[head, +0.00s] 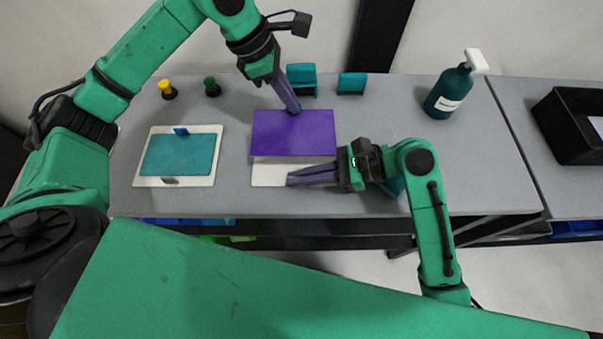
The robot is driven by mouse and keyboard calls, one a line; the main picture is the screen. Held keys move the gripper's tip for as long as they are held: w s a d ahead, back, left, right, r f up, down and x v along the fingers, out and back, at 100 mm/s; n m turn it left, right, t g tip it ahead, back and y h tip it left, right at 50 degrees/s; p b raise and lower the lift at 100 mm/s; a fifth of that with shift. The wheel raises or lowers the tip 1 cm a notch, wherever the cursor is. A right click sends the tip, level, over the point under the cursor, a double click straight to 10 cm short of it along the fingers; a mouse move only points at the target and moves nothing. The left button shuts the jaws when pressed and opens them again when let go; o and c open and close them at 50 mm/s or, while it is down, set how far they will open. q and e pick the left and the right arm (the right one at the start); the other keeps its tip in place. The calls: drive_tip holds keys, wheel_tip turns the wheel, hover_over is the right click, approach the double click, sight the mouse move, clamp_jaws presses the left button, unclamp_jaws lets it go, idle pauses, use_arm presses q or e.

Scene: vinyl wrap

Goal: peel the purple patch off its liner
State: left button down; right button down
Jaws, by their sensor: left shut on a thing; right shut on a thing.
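The purple patch (293,132) is a flat rectangle over the middle of the grey table. A strip of its white liner (268,172) shows below the patch's near edge. My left gripper (296,108) points down at the patch's far edge and is shut on the patch there. My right gripper (292,180) comes in from the right, its fingers lying over the bare liner strip, and is shut on the liner. The rest of the liner is hidden under the patch, so I cannot tell how much of the two is still joined.
A teal panel (178,156) on a white board (211,179) lies at the left. A yellow-topped knob (166,88) and a green knob (211,86) stand behind it. Teal blocks (302,78) (351,83) stand at the back, a spray bottle (449,92) at back right. A black bin (575,130) is far right.

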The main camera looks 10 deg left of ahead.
drive_tip(key=c, duration=1)
unclamp_jaws()
drive_tip(key=shift+o, duration=0.2)
drive_tip(key=v, duration=1.2)
drive_tip(key=shift+d, duration=0.1)
